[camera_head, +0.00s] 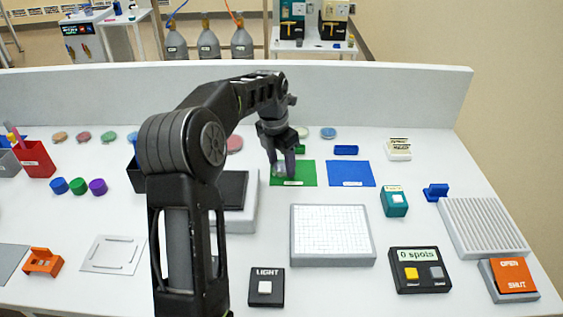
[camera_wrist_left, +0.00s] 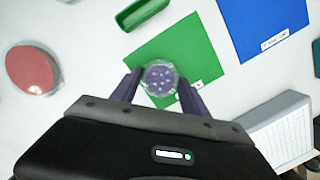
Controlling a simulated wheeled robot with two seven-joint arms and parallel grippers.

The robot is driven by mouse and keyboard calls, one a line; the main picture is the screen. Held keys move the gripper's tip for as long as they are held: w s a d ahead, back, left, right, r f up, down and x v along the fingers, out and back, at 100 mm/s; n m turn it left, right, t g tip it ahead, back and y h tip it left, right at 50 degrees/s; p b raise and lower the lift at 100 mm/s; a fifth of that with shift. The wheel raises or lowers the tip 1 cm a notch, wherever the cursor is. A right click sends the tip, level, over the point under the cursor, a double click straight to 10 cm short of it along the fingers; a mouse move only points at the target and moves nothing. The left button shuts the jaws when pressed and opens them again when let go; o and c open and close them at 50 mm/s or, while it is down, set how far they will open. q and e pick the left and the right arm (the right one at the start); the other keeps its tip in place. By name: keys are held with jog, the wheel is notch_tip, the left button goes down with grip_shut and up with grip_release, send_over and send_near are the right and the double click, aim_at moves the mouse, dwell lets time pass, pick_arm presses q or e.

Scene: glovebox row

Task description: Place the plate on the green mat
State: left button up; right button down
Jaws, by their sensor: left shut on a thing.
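The plate is a small round clear dish with a purple, pale-spotted face, seen in the left wrist view (camera_wrist_left: 160,78). My left gripper (camera_head: 283,172) is shut on it, with one dark finger on each side in the left wrist view (camera_wrist_left: 160,88). The plate is over the green mat (camera_head: 305,172), near the mat's left part in the head view. The green mat also shows in the left wrist view (camera_wrist_left: 190,45), with a white label at its edge. I cannot tell whether the plate touches the mat. My right gripper is not in view.
A blue mat (camera_head: 352,173) lies right of the green one. A red dish (camera_head: 235,143) and a pale blue dish (camera_head: 328,132) lie behind. A white gridded block (camera_head: 332,236) stands in front. A blue tray (camera_head: 345,150) and teal box (camera_head: 394,202) are to the right.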

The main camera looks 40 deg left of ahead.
pick_arm(q)
jog(key=o, duration=1.5)
jog(key=shift+f, duration=0.1)
jog(key=shift+c, duration=0.2)
notch_tip(320, 180, up, 12)
jog(key=s, duration=0.1)
jog(key=shift+s+a, duration=0.15)
jog(key=shift+s, duration=0.25)
jog(key=shift+s, duration=0.1)
